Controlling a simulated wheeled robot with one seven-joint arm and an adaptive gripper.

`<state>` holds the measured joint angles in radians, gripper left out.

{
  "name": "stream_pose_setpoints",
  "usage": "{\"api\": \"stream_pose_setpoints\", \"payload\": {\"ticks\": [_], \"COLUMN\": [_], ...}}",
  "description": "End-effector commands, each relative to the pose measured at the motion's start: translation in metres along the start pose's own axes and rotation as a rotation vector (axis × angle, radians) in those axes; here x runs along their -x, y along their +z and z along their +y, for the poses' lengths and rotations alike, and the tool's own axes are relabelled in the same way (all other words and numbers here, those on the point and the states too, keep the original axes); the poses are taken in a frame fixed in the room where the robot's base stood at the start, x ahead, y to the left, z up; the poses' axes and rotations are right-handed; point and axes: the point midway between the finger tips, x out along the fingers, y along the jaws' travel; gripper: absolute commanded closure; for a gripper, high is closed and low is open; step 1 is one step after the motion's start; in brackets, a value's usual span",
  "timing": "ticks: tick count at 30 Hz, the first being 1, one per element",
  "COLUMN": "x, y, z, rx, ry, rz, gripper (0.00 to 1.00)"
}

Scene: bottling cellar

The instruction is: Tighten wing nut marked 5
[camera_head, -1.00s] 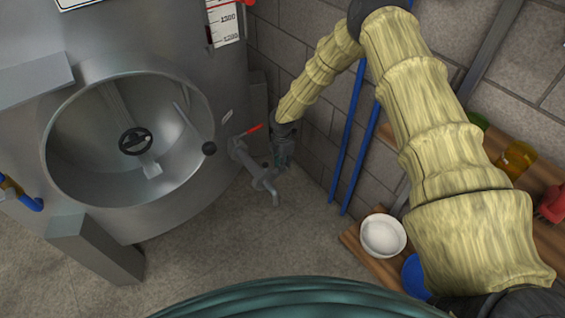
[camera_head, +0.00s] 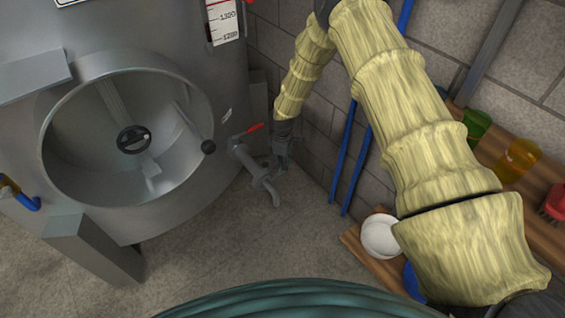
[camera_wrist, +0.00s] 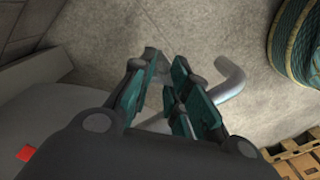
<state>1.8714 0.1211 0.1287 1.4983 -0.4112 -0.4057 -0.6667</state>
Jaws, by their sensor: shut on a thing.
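My gripper (camera_head: 284,160) is at the outlet pipe (camera_head: 264,180) low on the right of the steel tank, reached from above. In the wrist view my gripper (camera_wrist: 165,82) has its fingers close together over the pipe (camera_wrist: 232,78), shut on a small part there. The fingers hide most of that part, and I cannot make out its shape or a mark 5. A red-handled valve (camera_head: 248,131) sits on the pipe next to the tank wall.
The steel tank (camera_head: 100,215) with an open round hatch fills the left. Two blue poles (camera_head: 349,160) lean on the block wall. A white bowl (camera_head: 379,236) and coloured containers (camera_head: 516,160) stand on wooden shelves at right. The floor between is clear.

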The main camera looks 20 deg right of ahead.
Motion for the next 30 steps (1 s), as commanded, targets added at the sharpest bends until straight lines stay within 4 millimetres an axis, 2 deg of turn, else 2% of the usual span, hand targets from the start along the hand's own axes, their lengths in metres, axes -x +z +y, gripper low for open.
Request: {"api": "stream_pose_setpoints", "payload": {"ticks": [15, 21, 30], "x": [0.0007, 0.0009, 0.0011], "y": [0.0007, 0.0006, 0.0007], "z": [0.0020, 0.0020, 0.0023], "rx": [-0.446, -0.555, -0.631], "ry": [0.003, 0.003, 0.003], "rz": [0.000, 0.001, 0.001], "gripper": [1.00, 1.00, 1.00]}}
